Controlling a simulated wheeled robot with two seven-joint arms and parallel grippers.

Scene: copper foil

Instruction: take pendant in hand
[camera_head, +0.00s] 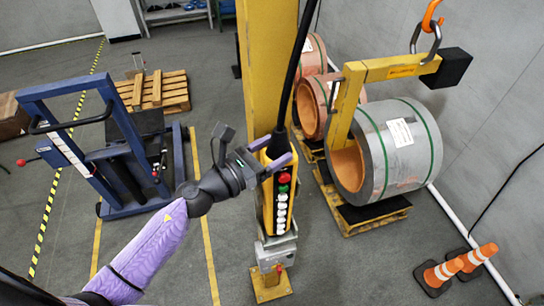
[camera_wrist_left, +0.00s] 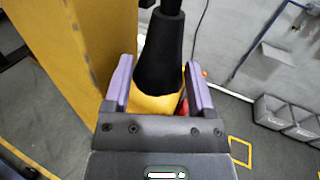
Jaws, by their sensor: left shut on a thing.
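The yellow pendant (camera_head: 268,212) hangs upright on a black cable in front of the yellow column. Its red, green and white buttons face the head camera. My left gripper (camera_head: 270,153) is shut on the pendant's upper end, just below the cable. In the left wrist view, the purple fingers of my left gripper (camera_wrist_left: 161,82) stand on either side of the yellow pendant top (camera_wrist_left: 152,104) and its black cable sleeve (camera_wrist_left: 160,60). The lower part of the pendant is hidden there. My right gripper is not in view.
The yellow column (camera_head: 266,70) stands close behind the pendant. A grey box (camera_head: 275,255) is below it. A blue lift frame (camera_head: 110,160) stands left. Metal coils (camera_head: 405,150) on pallets and a yellow C-hook (camera_head: 352,95) are right.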

